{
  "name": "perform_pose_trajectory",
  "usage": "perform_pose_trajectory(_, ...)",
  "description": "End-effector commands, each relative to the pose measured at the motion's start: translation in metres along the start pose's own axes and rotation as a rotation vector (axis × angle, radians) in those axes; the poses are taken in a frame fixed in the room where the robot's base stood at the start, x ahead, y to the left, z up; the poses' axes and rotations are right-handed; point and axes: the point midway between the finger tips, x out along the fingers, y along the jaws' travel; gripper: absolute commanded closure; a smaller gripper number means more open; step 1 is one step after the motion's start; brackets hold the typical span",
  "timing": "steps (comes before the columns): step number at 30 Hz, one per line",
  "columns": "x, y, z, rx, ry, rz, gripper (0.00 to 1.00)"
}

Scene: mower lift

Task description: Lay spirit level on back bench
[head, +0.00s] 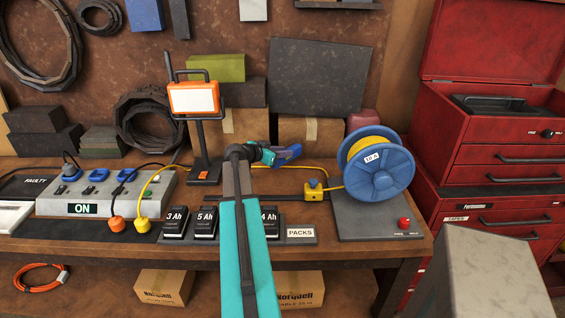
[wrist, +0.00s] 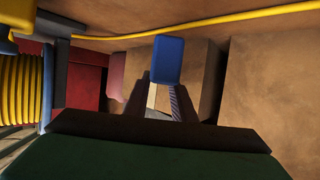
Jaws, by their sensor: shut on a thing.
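My gripper (head: 268,154) is above the middle of the back bench (head: 345,250), at the end of my teal arm. It is shut on a small blue piece (head: 287,153), which I take to be the spirit level. In the wrist view the blue piece (wrist: 168,60) shows end-on between the dark fingers. Only its blue end is clear; the rest is hidden by my gripper. I see no contact with the bench.
A blue cable reel (head: 380,170) stands right of my gripper, and an orange work lamp (head: 193,98) left. Cartons (head: 245,126) stand behind. A yellow cable (head: 240,182) crosses the bench. Battery packs (head: 205,222) are at the front, a grey block (head: 480,275) front right.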

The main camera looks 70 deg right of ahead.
Motion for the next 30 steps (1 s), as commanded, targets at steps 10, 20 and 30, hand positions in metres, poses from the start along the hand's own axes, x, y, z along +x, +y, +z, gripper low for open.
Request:
perform_pose_trajectory(10, 0.010, 0.000, 0.023, -0.002, 0.000, 0.001, 1.00)
perform_pose_trajectory(20, 0.020, -0.003, 0.041, -0.001, 0.001, 0.000, 1.00)
perform_pose_trajectory(30, 0.021, -0.003, 0.043, 0.000, 0.001, -0.001, 1.00)
